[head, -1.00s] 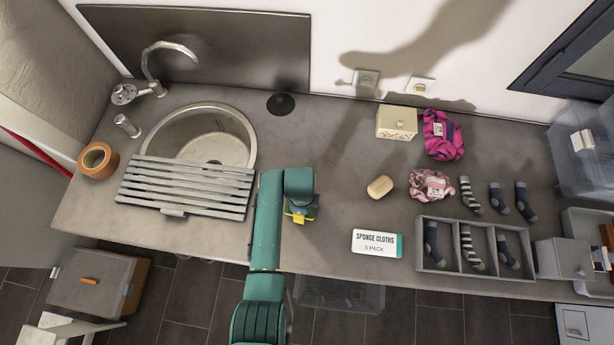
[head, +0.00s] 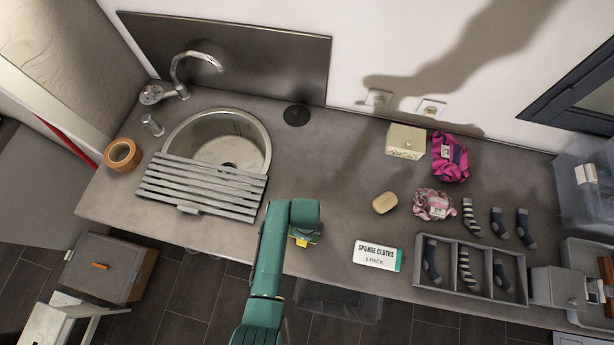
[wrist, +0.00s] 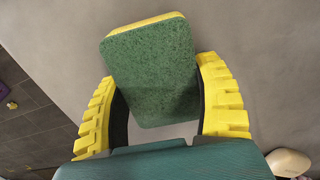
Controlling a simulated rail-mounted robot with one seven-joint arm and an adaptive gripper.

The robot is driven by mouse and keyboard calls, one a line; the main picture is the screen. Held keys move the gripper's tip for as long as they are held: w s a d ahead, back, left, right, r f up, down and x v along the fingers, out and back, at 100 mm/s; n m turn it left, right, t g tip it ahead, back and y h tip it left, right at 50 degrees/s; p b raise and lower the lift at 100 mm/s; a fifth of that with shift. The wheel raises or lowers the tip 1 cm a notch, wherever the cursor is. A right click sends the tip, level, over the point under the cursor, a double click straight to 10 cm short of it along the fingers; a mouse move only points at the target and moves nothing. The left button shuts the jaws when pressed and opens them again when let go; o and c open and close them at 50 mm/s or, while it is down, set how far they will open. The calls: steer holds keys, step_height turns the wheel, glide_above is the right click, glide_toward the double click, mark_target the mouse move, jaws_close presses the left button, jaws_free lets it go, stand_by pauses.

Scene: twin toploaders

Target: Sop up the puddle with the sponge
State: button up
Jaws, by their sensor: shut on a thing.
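My gripper (head: 303,240) is above the counter (head: 335,200), to the right of the slatted drainer and left of the soap. In the wrist view its yellow fingers (wrist: 157,75) are shut on the sponge (wrist: 152,92), one on each side. The sponge is a block with a green scouring face toward the camera and a yellow edge at its far end. In the head view my arm largely hides the sponge. I cannot make out a puddle in either view. Whether the sponge touches the counter is unclear.
A sink (head: 235,135) with a slatted drainer (head: 200,187) is at left, beside an orange-brown pot (head: 122,155). Mid-counter behind my gripper looks clear.

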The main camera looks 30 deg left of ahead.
steer(key=shift+w+d+f+b, duration=0.1)
steer(key=shift+w+d+b, duration=0.8)
steer(key=shift+w+d, duration=0.75)
steer(key=shift+w, duration=0.25)
steer(key=shift+w+a+b, duration=0.25)
steer(key=shift+a+b, duration=0.3)
steer(key=shift+a, duration=0.7)
steer(key=shift+w+a+b, duration=0.25)
steer(key=shift+a+b, duration=0.25)
steer(key=shift+a, duration=0.7)
